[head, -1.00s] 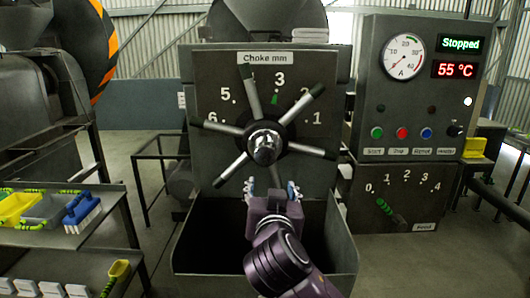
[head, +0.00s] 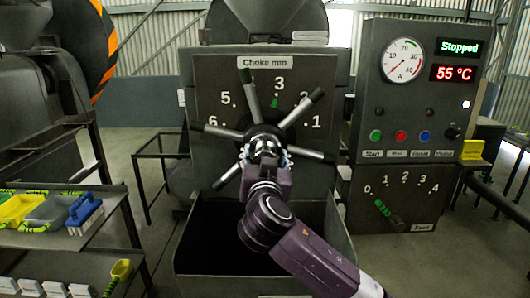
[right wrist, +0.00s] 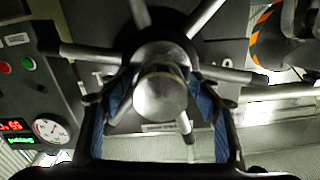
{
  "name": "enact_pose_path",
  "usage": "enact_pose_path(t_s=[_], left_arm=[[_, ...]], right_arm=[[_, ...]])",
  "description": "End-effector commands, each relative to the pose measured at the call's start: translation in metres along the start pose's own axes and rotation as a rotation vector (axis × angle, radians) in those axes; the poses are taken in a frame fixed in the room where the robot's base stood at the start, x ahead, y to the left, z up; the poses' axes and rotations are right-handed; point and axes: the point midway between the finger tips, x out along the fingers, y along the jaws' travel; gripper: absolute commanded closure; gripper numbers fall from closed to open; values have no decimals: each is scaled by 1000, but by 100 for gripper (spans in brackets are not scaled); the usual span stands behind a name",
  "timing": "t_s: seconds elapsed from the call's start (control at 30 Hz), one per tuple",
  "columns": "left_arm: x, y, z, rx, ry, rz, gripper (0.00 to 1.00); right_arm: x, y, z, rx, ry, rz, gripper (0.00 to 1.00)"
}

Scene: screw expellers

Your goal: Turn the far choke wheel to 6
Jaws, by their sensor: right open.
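In the right wrist view the round metal hub cap (right wrist: 160,95) sits between the two blue-padded fingers, with visible gaps. My left gripper is out of view.
An open dark bin (head: 345,262) is below the wheel.

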Motion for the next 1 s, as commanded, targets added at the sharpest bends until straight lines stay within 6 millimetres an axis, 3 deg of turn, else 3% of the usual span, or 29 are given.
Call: enact_pose_path(t_s=[0.3, 0.8, 1.0], left_arm=[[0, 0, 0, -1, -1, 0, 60], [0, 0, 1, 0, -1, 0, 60], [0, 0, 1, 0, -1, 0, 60]], right_arm=[[2, 0, 0, 0, 0, -1, 44], [2, 0, 1, 0, -1, 0, 99], [3, 0, 1, -6, -1, 0, 100]])
